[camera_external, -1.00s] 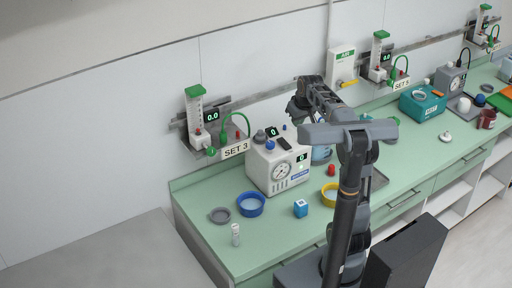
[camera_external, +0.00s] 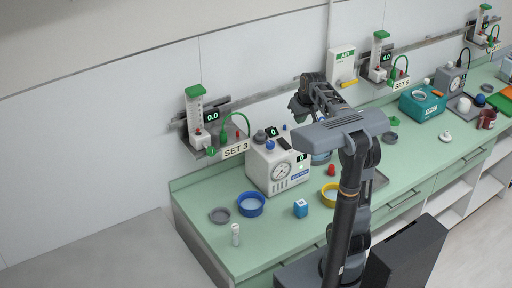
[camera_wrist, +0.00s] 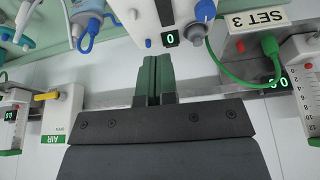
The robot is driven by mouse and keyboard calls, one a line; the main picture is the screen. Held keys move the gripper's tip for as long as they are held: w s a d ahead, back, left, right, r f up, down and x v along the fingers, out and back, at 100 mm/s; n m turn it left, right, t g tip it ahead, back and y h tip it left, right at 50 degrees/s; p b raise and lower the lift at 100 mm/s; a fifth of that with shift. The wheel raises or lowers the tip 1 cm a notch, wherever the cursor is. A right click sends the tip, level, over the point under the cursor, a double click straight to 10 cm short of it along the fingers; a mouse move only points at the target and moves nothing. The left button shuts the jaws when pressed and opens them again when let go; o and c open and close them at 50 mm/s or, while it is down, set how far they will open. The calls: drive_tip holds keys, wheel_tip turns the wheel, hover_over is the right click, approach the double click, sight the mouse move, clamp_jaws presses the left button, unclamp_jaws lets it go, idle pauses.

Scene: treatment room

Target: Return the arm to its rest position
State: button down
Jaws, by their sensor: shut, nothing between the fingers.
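My arm stands in front of the green counter (camera_external: 270,238) in the external view, its upper link folded back over the counter. My gripper (camera_external: 297,108) is raised above the white machine with the dial (camera_external: 264,164), near the wall. In the wrist view my gripper (camera_wrist: 154,72) is shut, its two dark green fingers together with nothing between them. The wrist view looks at the wall rail and shows the scene upside down. The fingers' exact distance from the machine and wall is hard to tell.
A flowmeter unit (camera_external: 196,118) and the SET 3 sign (camera_external: 235,149) are on the wall rail left of my gripper. A white AIR box (camera_external: 341,66) is on the wall to the right.

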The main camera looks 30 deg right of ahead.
drive_tip(key=s+a+f, duration=0.5)
drive_tip(key=s, duration=0.3)
drive_tip(key=s+a+f, duration=0.5)
drive_tip(key=s+f, duration=0.1)
drive_tip(key=s, duration=0.3)
drive_tip(key=shift+a+n+t, duration=0.3)
drive_tip(key=shift+f, duration=0.1)
idle(1.6)
